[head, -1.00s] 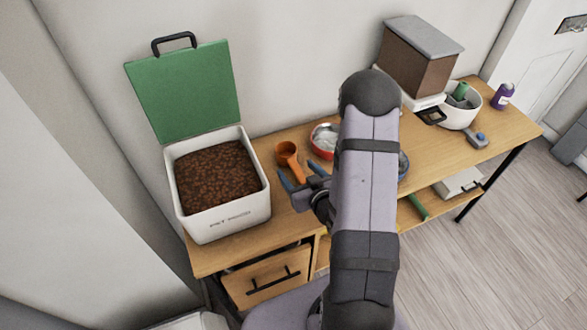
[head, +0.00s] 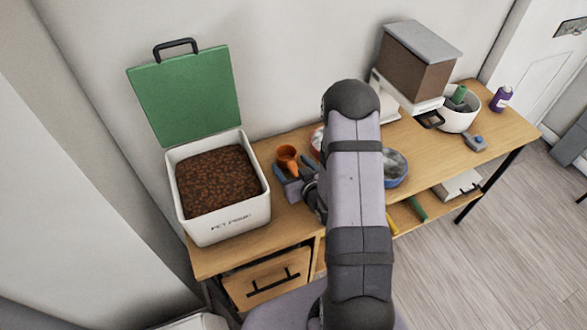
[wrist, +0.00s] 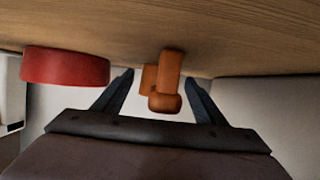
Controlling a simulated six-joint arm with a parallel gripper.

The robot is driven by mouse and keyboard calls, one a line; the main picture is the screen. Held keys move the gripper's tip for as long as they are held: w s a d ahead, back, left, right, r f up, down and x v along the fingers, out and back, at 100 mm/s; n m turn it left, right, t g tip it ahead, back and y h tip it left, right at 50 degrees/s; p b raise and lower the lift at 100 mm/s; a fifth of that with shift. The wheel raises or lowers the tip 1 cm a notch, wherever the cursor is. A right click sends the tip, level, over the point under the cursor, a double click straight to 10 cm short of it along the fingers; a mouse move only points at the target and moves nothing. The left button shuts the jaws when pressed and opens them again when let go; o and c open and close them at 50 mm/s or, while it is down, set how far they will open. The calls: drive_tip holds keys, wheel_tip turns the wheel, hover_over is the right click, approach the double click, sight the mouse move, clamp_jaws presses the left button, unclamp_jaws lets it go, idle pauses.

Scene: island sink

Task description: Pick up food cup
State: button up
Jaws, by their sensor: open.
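The food cup (head: 287,155) is an orange scoop with a handle, standing on the wooden table just right of the pet food bin. In the wrist view the orange cup (wrist: 164,84) is upside down in the picture, its handle pointing toward me between the two fingers. My gripper (wrist: 157,88) is open, with one dark finger on each side of the handle and gaps to both. In the head view my gripper (head: 290,180) is at the near side of the cup, and its fingers cover most of the handle. I cannot tell whether either finger touches it.
The white bin (head: 228,222) full of brown kibble stands left of the cup, its green lid (head: 186,92) raised. A red bowl (wrist: 66,67) sits close beside my gripper. A blue bowl (head: 397,168), a brown dispenser (head: 416,66) and a white pot (head: 457,119) are to the right.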

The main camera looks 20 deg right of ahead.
sight(292, 163)
drive_tip(key=c, duration=1)
drive_tip(key=shift+r, duration=0.1)
drive_tip(key=shift+r, duration=4.95)
